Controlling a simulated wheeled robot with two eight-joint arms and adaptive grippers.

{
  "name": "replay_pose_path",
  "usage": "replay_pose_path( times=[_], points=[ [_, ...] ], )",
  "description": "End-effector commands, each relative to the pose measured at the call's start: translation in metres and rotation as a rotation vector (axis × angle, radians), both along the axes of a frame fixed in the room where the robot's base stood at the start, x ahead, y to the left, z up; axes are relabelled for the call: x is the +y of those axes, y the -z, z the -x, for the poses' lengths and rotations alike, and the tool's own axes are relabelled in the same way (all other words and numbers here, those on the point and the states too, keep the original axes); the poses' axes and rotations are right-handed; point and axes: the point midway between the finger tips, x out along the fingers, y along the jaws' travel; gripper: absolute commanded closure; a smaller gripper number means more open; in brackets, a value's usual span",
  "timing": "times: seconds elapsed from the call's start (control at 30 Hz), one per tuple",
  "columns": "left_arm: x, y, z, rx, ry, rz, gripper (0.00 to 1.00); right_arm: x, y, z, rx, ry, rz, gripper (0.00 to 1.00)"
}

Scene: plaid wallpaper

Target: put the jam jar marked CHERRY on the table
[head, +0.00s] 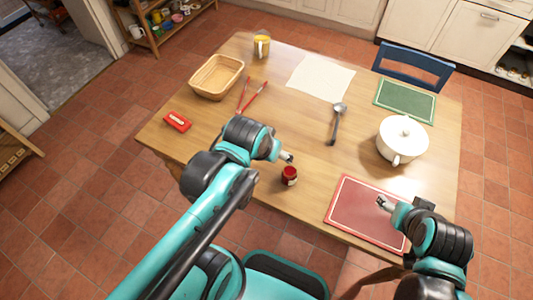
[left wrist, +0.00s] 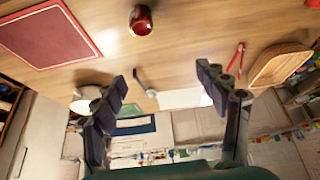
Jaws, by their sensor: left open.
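A small dark red jam jar (head: 289,175) stands on the wooden table (head: 300,130) near its front edge. It also shows at the top of the left wrist view (left wrist: 141,21). A pale label patch shows on it in the head view, but I cannot read it. My left gripper (head: 287,158) is just behind the jar in the head view. In the left wrist view its fingers (left wrist: 163,80) are spread, with nothing between them. My right gripper (head: 383,204) is over the red placemat (head: 350,213); its jaws are too small to judge.
A wicker basket (head: 217,77), red tongs (head: 252,97), a red box (head: 177,121), a yellow-filled mug (head: 262,46), a white cloth (head: 320,77), a ladle (head: 335,122), a green mat (head: 405,99) and a white pot (head: 402,140) are on the table. The table's centre is clear.

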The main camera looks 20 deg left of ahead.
Motion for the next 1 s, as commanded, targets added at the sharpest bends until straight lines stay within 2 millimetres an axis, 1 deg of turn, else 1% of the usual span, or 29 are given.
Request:
replay_pose_path(
  times=[0.03, 0.13, 0.23, 1.0],
  points=[
    [0.003, -0.002, 0.009, -0.033, -0.003, -0.001, 0.27, 0.000, 0.000, 0.000, 0.000, 0.000, 0.000, 0.35],
    [0.005, -0.007, 0.017, -0.085, -0.007, -0.004, 0.27, 0.000, 0.000, 0.000, 0.000, 0.000, 0.000, 0.35],
    [0.007, -0.009, 0.020, -0.113, -0.008, -0.006, 0.27, 0.000, 0.000, 0.000, 0.000, 0.000, 0.000, 0.35],
    [0.007, -0.010, 0.021, -0.122, -0.008, -0.006, 0.27, 0.000, 0.000, 0.000, 0.000, 0.000, 0.000, 0.35]
  ],
)
